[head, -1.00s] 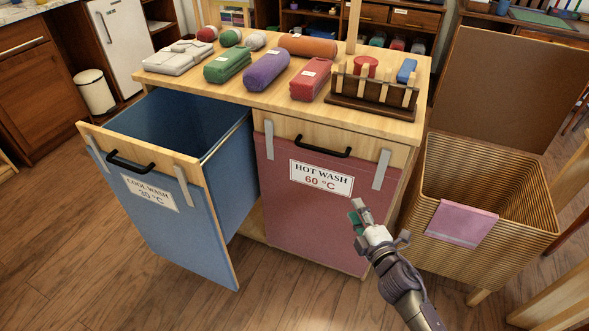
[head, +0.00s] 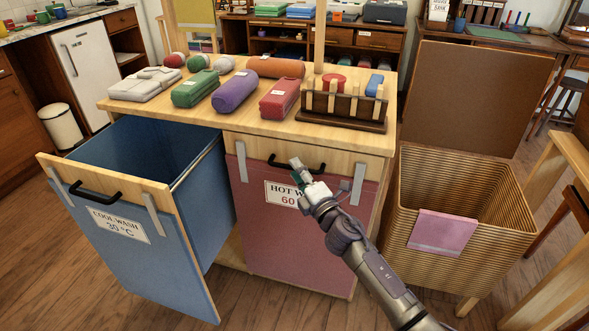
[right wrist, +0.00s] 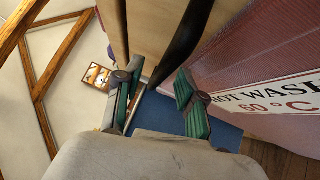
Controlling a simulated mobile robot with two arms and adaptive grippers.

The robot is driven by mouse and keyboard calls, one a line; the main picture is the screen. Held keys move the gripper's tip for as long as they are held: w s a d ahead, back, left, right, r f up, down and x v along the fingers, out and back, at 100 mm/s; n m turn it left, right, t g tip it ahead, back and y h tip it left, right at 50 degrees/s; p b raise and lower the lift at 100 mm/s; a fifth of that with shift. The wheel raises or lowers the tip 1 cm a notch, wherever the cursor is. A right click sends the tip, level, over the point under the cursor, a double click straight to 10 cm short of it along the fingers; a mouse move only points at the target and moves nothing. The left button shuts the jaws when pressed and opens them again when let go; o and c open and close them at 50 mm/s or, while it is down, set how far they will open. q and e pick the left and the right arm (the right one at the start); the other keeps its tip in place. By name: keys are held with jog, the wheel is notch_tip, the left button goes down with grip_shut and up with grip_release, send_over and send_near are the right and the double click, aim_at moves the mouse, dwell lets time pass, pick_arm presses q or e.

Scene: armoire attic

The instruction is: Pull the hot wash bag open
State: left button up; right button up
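The red hot wash bag (head: 296,240) is shut in the wooden unit, its front in line with the cabinet. Its black bar handle (head: 275,160) is on the wooden top strip, above the white "HOT WASH 60 °C" label (head: 281,195). My right gripper (head: 298,169) is at the handle's right half and hides part of the handle and label. In the right wrist view its green-padded fingers (right wrist: 157,98) are apart, with the black handle (right wrist: 184,45) running between them; contact cannot be told. My left gripper is out of view.
The blue cool wash bag (head: 150,250) stands pulled out on the left. A wicker hamper (head: 460,215) with raised lid and pink cloth stands on the right. Rolled bundles and a wooden rack (head: 342,115) sit on the unit's top. The floor in front shows some free room.

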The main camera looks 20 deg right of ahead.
jog(key=shift+x, duration=0.9)
jog(key=shift+a, duration=0.1)
jog(key=shift+c, duration=0.2)
grip_shut()
